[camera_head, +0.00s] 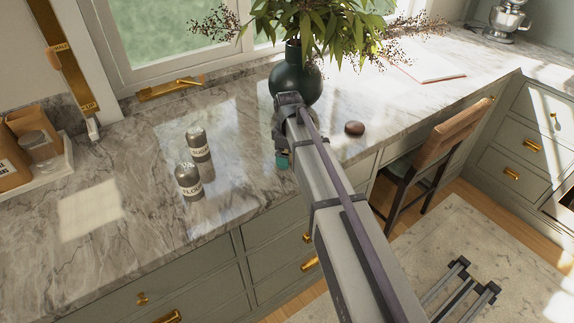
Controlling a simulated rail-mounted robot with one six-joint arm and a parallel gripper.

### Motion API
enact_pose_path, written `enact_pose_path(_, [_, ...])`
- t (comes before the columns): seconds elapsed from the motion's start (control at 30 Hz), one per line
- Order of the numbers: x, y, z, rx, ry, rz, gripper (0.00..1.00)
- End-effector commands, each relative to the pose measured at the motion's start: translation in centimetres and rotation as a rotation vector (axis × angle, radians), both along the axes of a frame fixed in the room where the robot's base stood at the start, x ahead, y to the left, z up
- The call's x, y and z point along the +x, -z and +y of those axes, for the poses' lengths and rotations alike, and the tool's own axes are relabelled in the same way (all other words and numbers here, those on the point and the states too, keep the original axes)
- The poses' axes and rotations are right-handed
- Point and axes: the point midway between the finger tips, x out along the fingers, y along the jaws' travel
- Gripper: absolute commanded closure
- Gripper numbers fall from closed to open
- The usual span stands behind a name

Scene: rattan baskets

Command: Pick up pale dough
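I cannot make out any pale dough with certainty. A small round brown lump (354,128) sits on the marble counter to the right of my arm; I cannot tell what it is. My arm reaches from the lower right up over the counter. Its far end, with what seems to be my gripper (281,137), is just in front of the dark green vase. The fingers are not clear, so I cannot tell whether they are open or shut. A small teal piece (282,160) shows below it, partly hidden by the arm.
The dark green vase (307,86) with leafy branches stands behind my arm's end. Two labelled shakers, one (198,146) behind the other (189,182), stand left of it. A tray (50,173) with bags and a jar is far left. The front left counter is clear.

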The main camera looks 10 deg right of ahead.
Motion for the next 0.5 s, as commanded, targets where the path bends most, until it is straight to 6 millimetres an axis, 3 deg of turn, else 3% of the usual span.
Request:
enact_pose_path(0.2, [0.00,-0.04,0.00,0.000,0.000,0.000,0.02])
enact_pose_path(0.5, [0.00,-0.04,0.00,0.000,0.000,0.000,0.31])
